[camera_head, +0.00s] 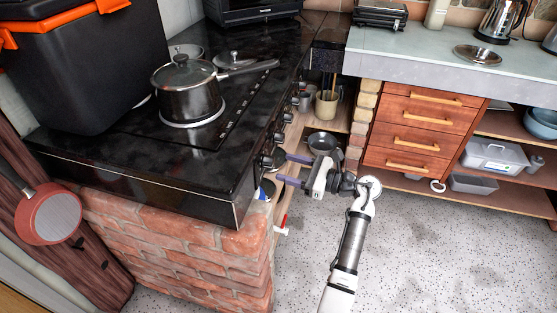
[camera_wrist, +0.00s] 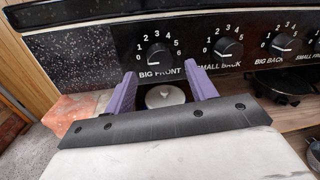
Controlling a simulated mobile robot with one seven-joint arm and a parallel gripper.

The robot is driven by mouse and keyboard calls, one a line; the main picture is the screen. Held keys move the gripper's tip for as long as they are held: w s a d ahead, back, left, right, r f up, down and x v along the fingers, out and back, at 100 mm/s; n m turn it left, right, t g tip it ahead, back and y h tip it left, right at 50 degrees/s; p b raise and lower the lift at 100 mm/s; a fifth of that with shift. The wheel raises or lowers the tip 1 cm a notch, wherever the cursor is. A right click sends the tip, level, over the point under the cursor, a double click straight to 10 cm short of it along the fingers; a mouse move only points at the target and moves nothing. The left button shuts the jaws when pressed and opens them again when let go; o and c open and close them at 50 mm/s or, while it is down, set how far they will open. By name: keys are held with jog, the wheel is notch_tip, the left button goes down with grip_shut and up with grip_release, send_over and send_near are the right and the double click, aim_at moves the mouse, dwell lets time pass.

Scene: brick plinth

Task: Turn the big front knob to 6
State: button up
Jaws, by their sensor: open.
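The big front knob (camera_wrist: 158,55) is a round black knob on the stove's black front panel, with a scale from 0 to 6 around it. Its pointer setting is too small to read surely. It also shows in the head view (camera_head: 267,161) as the nearest knob of the row. My gripper (camera_wrist: 166,74) is open, its two purple fingers apart and pointing at the panel, on either side of the BIG FRONT label just below the knob. In the head view my gripper (camera_head: 283,167) is close in front of the panel. Nothing is held.
To the right in the wrist view are the small back knob (camera_wrist: 228,47) and big back knob (camera_wrist: 285,43). A pot (camera_head: 188,92) stands on the stovetop (camera_head: 105,165). A round metallic disc (camera_wrist: 165,95) shows between my fingers. A wooden drawer unit (camera_head: 412,125) stands right; floor between is clear.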

aim_at(273, 164)
jog(key=shift+p+x, duration=0.35)
jog(key=shift+x, duration=1.45)
jog(key=c, duration=1)
